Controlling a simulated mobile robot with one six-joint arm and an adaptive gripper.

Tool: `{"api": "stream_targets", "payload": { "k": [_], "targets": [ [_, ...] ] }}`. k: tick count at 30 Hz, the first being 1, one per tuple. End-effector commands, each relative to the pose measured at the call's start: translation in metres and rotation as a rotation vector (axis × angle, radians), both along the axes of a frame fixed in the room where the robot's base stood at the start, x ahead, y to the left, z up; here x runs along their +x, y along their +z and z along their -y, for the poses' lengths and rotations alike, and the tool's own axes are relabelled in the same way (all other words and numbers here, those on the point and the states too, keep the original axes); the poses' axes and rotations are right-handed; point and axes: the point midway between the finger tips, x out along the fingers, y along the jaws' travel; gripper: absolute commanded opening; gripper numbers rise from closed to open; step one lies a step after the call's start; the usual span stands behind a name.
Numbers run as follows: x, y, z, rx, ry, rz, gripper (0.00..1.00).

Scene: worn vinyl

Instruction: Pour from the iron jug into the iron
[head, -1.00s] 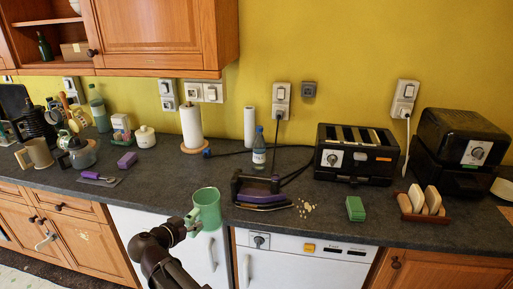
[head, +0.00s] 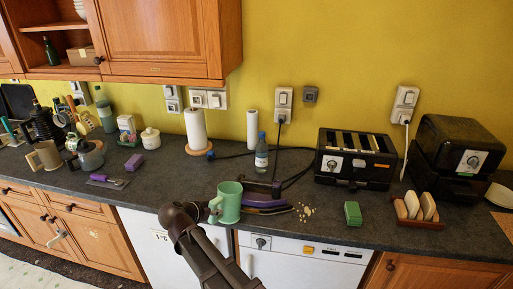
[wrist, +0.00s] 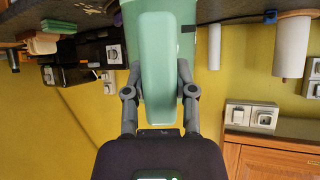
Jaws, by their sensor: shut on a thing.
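The pale green jug (head: 230,203) is held up at the counter's front edge and looks roughly upright. My gripper (head: 213,209) is shut on its handle. In the wrist view, the fingers (wrist: 158,90) close on both sides of the green handle (wrist: 158,60), with the jug body (wrist: 210,45) behind. The purple and black iron (head: 268,203) lies on the counter just right of the jug. The jug hides its left part. What is inside the jug does not show.
A water bottle (head: 261,153) stands behind the iron. Pale crumbs (head: 306,213) lie to its right, then a green block (head: 353,213) and a toast rack (head: 417,209). A black toaster (head: 355,160) is behind. Counter left of the jug is fairly clear.

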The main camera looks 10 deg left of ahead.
Motion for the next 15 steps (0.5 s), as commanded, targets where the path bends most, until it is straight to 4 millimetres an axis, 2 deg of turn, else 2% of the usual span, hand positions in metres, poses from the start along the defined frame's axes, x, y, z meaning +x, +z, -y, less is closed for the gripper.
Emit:
{"api": "stream_targets", "payload": {
  "k": [1,15],
  "targets": [
    [0.006,0.015,0.005,0.009,-0.010,-0.019,0.00],
    [0.047,0.063,0.048,0.101,-0.073,-0.209,0.00]
  ]
}}
